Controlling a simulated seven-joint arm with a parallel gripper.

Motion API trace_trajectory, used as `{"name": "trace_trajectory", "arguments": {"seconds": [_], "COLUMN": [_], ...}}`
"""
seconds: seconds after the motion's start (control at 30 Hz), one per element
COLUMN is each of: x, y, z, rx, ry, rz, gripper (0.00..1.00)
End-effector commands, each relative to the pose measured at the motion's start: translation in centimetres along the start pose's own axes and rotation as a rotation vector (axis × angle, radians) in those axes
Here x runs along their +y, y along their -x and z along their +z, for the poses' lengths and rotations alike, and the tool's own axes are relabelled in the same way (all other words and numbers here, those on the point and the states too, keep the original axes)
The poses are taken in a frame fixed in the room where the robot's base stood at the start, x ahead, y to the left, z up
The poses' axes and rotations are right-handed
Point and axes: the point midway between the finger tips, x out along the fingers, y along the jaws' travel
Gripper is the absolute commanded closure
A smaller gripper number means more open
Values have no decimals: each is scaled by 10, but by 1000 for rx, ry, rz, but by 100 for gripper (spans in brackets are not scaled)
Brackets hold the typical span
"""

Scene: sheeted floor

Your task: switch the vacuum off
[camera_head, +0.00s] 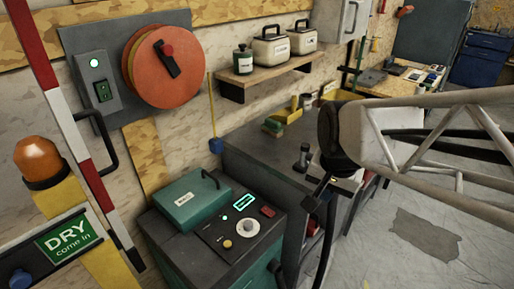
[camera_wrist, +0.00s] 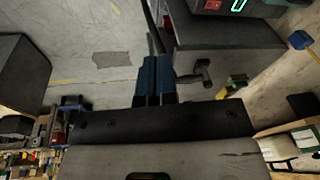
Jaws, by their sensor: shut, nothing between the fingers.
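No thing in view is clearly marked as the vacuum. In the head view, a dark cabinet (camera_head: 188,257) has a sloping panel with a pale dial (camera_head: 245,226), a yellow button (camera_head: 227,244), a red switch (camera_head: 267,211) and a lit display (camera_head: 244,201). The red switch also shows at the top of the wrist view (camera_wrist: 213,5). A grey wall box (camera_head: 88,72) carries a lit green lamp and a green switch (camera_head: 103,92). My gripper (camera_wrist: 154,63) has blue fingers, shut and empty, apart from the panel; its fingertips are not clear in the head view.
A red-orange disc (camera_head: 145,75) with a black lever is on the wall. A teal case (camera_head: 188,201) lies on the cabinet. A grey bench (camera_head: 258,156) stands beside it. A striped pole (camera_head: 62,110) and orange beacon (camera_head: 40,158) are at left. Open floor (camera_head: 385,265) lies at right.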

Motion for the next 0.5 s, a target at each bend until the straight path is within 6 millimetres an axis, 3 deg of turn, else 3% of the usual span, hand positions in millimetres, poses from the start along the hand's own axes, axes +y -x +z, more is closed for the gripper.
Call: {"name": "trace_trajectory", "arguments": {"seconds": [0.5], "x": [-55], "y": [-51], "z": [-52], "rx": [-46], "ry": [-545], "rz": [9], "gripper": [100]}}
